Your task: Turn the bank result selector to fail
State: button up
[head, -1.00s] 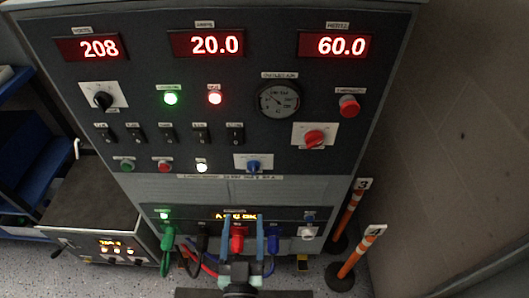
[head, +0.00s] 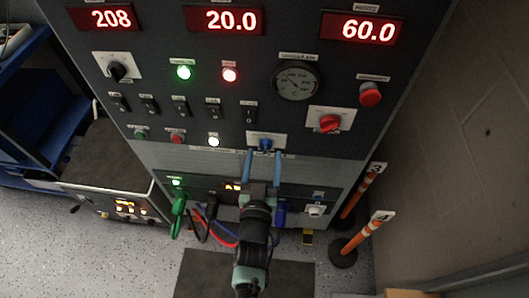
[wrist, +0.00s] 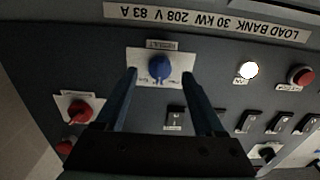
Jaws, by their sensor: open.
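The bank result selector is a blue knob (head: 265,145) on a white plate, low on the grey load bank panel. In the wrist view the same blue knob (wrist: 159,67) sits on its plate under a label that appears to read RESULT. The plate has small marks on both sides, too small to read. My gripper (head: 263,155) is open, its two blue fingers pointing at the plate just below the knob. In the wrist view the fingertips lie on either side of the knob, with gaps; contact cannot be told.
A red knob (head: 330,123) on a white plate is right of the selector, with a red button (head: 370,94) above. A lit white lamp (head: 214,141) and several rocker switches are left. Cables hang below. Orange-striped posts (head: 362,238) stand at the right.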

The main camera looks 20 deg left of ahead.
jog(key=shift+x, duration=1)
grip_shut()
